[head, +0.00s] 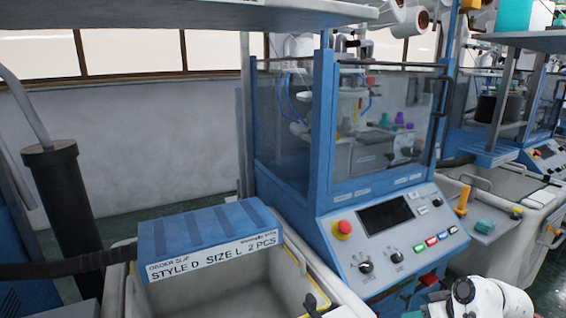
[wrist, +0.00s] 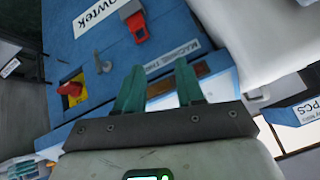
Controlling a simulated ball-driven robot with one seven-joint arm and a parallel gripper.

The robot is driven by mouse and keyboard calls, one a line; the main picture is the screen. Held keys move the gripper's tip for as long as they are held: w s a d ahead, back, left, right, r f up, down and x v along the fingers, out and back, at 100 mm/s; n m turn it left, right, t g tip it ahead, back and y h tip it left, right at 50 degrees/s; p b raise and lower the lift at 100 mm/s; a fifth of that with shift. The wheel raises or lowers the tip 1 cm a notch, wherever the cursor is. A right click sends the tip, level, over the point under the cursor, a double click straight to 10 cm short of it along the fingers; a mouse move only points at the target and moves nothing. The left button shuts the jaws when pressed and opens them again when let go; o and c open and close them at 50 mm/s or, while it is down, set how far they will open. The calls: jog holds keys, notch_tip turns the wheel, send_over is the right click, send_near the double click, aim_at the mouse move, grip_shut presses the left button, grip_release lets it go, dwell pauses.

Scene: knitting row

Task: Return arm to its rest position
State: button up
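My gripper (wrist: 160,75) shows in the wrist view with two teal fingers standing apart and nothing between them. The fingers point toward the blue side panel (wrist: 80,40) of a machine. I cannot tell from this view whether they touch it. In the head view, a white rounded part of my arm shows at the bottom right, and the gripper itself is not visible there.
A blue knitting machine (head: 330,215) with a red stop button (head: 343,229) fills the middle. A blue order-slip box (head: 205,236) lies on a pale bin (head: 222,298). A red knob (wrist: 70,88) and a red-handled part (wrist: 137,26) stick out from the panel.

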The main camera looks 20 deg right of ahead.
jog(key=s+a+f+g, duration=0.2)
jog(key=s+a+f, duration=0.4)
jog(key=a, duration=0.3)
jog(key=s+a+f+n+g+h, duration=0.1)
jog(key=s+a+f+g, duration=0.1)
jog(key=s+a, duration=0.4)
jog(key=s+a+f+g, duration=0.2)
jog(key=s+a, duration=0.5)
jog(key=s, duration=0.6)
jog(key=shift+s+n+g+h, duration=0.2)
jog(key=shift+n+g+h, duration=0.1)
jog(key=shift+n+h, duration=0.1)
